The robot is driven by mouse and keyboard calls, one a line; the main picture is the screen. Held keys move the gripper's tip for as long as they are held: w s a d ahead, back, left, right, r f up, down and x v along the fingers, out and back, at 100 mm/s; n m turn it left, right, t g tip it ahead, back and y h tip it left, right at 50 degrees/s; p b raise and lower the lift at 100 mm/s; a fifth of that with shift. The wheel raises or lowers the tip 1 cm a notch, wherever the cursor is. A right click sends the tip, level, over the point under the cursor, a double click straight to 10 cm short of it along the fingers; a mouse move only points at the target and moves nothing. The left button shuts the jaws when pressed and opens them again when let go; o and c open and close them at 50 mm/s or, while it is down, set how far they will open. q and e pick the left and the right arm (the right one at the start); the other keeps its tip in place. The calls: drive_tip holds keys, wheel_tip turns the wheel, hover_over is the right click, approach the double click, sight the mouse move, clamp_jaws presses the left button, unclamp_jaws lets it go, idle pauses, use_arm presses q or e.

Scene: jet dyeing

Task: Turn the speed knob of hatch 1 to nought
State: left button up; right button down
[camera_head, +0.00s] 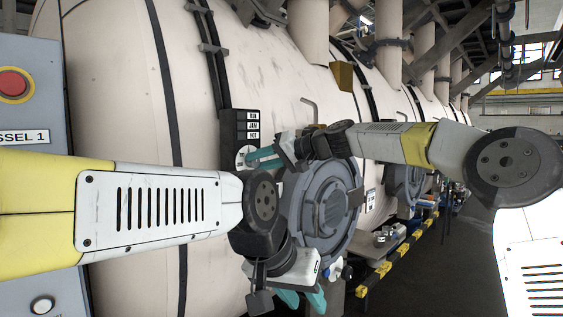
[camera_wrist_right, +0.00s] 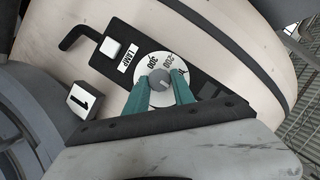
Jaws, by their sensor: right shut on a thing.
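The grey speed knob (camera_wrist_right: 160,79) sits on a round white dial (camera_wrist_right: 143,72) with printed numbers, on a black panel (camera_wrist_right: 207,85). My right gripper (camera_wrist_right: 160,93) is shut on the knob, one teal finger on each side. The knob's exact pointer setting is too small to tell. In the head view my right gripper (camera_head: 253,158) reaches the dial (camera_head: 242,153) from the right and hides the knob. Hatch 1 (camera_head: 332,212), a round grey door, is shut beside the panel, partly behind my arms. My left gripper (camera_head: 302,299) hangs low before it, fingers apart and empty.
A number plate reading 1 (camera_wrist_right: 82,99) and a white lamp button (camera_wrist_right: 112,48) are near the dial. A bent rod (camera_wrist_right: 82,35) sticks out by the panel. A grey cabinet with a red button (camera_head: 13,84) stands at the left. The aisle floor (camera_head: 430,265) is clear.

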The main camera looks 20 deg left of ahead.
idle(0.4)
drive_tip(key=c, duration=1.1)
unclamp_jaws()
drive_tip(key=shift+o, duration=0.2)
drive_tip(key=v, duration=0.7)
drive_tip(key=shift+d, duration=0.45)
